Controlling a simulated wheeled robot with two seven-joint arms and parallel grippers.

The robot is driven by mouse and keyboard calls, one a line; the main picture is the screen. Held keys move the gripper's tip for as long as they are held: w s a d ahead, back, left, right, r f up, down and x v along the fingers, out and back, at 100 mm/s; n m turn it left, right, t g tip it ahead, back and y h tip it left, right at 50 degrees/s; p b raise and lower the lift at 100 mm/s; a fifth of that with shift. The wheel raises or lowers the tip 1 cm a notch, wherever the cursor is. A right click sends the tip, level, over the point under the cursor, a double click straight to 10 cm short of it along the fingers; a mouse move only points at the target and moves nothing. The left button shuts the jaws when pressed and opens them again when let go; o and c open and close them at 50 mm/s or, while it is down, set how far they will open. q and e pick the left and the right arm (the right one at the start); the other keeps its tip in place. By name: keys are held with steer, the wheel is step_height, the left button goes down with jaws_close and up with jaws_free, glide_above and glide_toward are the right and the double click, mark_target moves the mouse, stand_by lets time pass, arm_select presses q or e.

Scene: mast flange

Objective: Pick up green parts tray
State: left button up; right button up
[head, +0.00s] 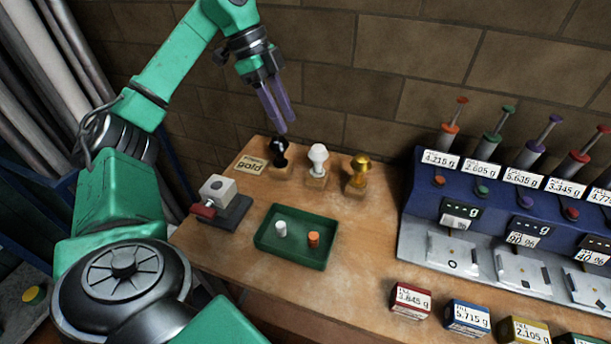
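The green parts tray (289,259) lies flat on the wooden bench, left of the blue dispenser unit. It holds a small white cylinder (280,229) and a small orange cylinder (313,239). My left gripper (287,127) has purple fingers pointing down. It is above the back edge of the bench, well behind and above the tray, and touches nothing. Its fingers show side by side with a narrow gap, open and empty. My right gripper is not in view.
Black (279,152), white (318,159) and gold (359,171) handled stamps stand behind the tray by a "gold" sign (250,164). A grey block fixture (219,190) stands left. The blue dispenser unit (425,190) and labelled boxes (411,299) are right. A brick wall is behind.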

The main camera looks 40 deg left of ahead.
arm_select(q)
step_height(320, 180, down, 8)
steer(key=b, duration=1.5)
glide_toward(305, 212)
steer(key=b+x, duration=0.1)
steer(key=x, duration=0.9)
steer(key=shift+w+f+b, duration=0.15)
steer(key=shift+b, duration=0.2)
jaws_close()
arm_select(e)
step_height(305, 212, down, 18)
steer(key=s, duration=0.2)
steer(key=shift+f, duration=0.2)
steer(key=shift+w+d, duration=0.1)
